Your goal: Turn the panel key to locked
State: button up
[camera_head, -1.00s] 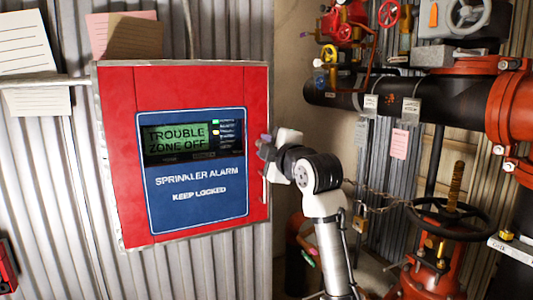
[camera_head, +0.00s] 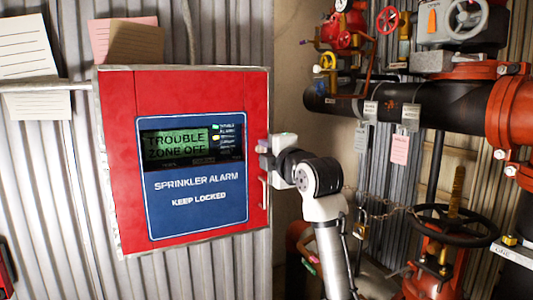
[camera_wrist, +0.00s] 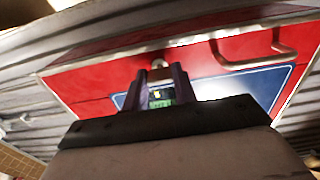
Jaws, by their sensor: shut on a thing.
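The red alarm panel (camera_head: 118,150) hangs on the wall at left, its door flat against the box. Its blue plate reads "SPRINKLER ALARM KEEP LOCKED". The display (camera_head: 177,145) reads "TROUBLE ZONE OFF". My gripper (camera_head: 264,150) is at the panel's right edge, beside the display's height. In the wrist view my gripper (camera_wrist: 157,80) has its two fingers close around a small pale metallic piece (camera_wrist: 158,64), which looks like the key at the panel. The key is hidden in the head view, and its turned angle cannot be read.
A bar handle (camera_head: 263,193) sticks out of the panel's right edge, just below my gripper. Black pipe (camera_head: 335,102), red valves and a black handwheel (camera_head: 452,225) with a chain fill the right side. Paper notes (camera_head: 25,45) are on the wall at upper left.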

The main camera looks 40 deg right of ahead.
jog(key=o, duration=1)
jog(key=b+v, duration=0.2)
jog(key=v, duration=1.2)
jog(key=shift+b, duration=0.4)
jog(key=shift+w+a, duration=0.1)
jog(key=shift+w, duration=0.1)
